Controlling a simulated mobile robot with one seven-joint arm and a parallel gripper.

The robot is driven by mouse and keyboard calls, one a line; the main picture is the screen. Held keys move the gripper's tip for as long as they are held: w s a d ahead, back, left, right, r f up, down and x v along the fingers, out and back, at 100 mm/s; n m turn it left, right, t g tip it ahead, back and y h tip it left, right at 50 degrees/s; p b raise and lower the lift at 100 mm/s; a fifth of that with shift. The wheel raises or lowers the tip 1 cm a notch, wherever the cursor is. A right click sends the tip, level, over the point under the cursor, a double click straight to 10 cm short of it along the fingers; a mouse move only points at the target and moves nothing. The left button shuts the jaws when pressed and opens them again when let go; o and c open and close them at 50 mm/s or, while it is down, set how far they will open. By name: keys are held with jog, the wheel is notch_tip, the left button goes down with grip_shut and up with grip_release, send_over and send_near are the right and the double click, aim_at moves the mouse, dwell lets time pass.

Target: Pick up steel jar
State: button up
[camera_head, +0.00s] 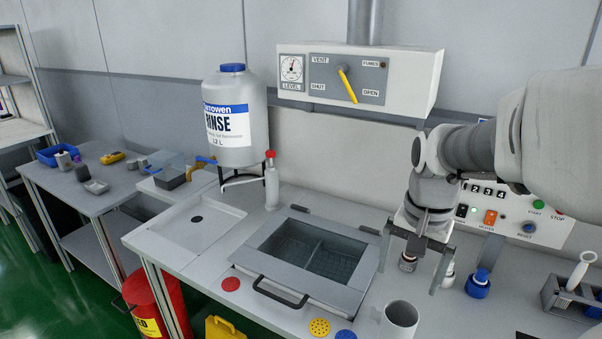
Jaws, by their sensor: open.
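My gripper (407,281) hangs over the bench right of the sunken basin, pointing down, with its two fingers spread apart. A small jar (407,264) with a pale top and a darker band shows between the fingers, farther back on the bench. It is partly hidden by the gripper, and I cannot tell whether it is the steel jar. A grey-white open-topped cylinder (401,323) stands upright at the bench's front, below the gripper in the picture. Nothing is visibly held.
A small white bottle (448,279) and a blue-capped bottle (478,284) stand right of the gripper. The basin (313,256) has a black handle. A large rinse jug (235,115) stands behind left. A rack (570,297) holds a white tool at right. Coloured discs (320,327) lie in front.

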aim_at(397, 328)
jog(key=shift+m+g, duration=0.4)
jog(key=shift+m, duration=0.4)
jog(key=f+b, duration=0.1)
jog(key=f, duration=0.5)
jog(key=w+d+f+b, duration=0.1)
jog(key=f, duration=0.6)
jog(key=w+d+f+b, duration=0.1)
jog(key=f, duration=0.6)
jog(key=shift+w+d, duration=0.1)
jog(key=shift+w, duration=0.1)
jog(key=shift+r, duration=0.1)
jog(key=c, duration=1.4)
